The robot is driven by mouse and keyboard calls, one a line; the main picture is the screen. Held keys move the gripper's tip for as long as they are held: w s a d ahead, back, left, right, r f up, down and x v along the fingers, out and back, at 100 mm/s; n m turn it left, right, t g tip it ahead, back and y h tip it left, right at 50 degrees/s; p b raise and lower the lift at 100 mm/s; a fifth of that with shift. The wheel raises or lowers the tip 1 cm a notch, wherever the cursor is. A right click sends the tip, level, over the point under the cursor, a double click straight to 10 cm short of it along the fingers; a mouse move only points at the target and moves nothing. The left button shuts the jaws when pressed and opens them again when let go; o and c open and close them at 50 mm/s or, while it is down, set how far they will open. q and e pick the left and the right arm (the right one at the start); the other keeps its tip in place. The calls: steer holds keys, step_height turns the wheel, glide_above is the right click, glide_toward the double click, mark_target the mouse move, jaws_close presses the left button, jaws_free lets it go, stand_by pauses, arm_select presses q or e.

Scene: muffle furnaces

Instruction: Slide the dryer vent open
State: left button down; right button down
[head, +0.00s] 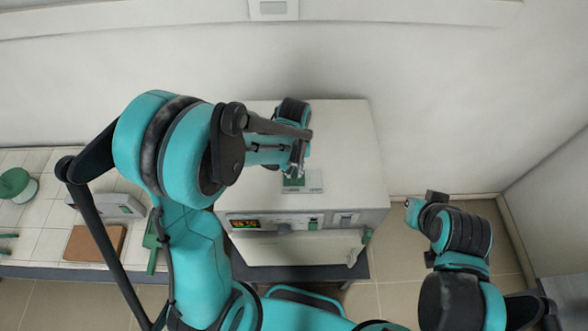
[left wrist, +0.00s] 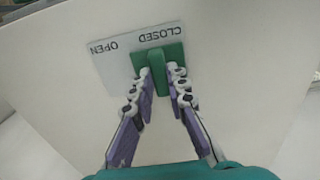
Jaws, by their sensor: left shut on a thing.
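The dryer vent is a green slider (left wrist: 158,72) on a pale plate (left wrist: 118,62) on top of the white dryer. The plate reads OPEN and CLOSED, upside down in the left wrist view, and the slider sits at the CLOSED end. My left gripper (left wrist: 160,80) is shut on the slider's upright tab, one finger on each side. In the head view my left gripper (head: 297,172) reaches down onto the slider and partly hides it; the plate (head: 313,187) shows beside it. My right gripper (head: 411,212) hangs to the right of the dryer; its fingers are unclear.
The white dryer (head: 350,150) has a front panel with a lit display (head: 245,223) and a knob. A tiled bench (head: 40,220) to the left holds a green round item (head: 15,184) and a brown board (head: 95,243). The floor right of the dryer is clear.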

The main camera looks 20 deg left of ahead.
arm_select(q)
steer(key=d+b, duration=0.1)
steer(key=d, duration=0.1)
steer(key=w+d+b, duration=0.1)
steer(key=d, duration=0.2)
steer(key=shift+w+d, duration=0.15)
steer(key=shift+w, duration=0.05)
steer(key=shift+a, duration=0.2)
steer(key=c, duration=1.5)
jaws_free()
steer(key=shift+d, duration=0.3)
steer(key=shift+r, duration=0.15)
steer(key=shift+a+r, duration=0.2)
steer(key=shift+r, duration=0.15)
steer(key=r, duration=1.1)
steer(key=shift+d, duration=0.2)
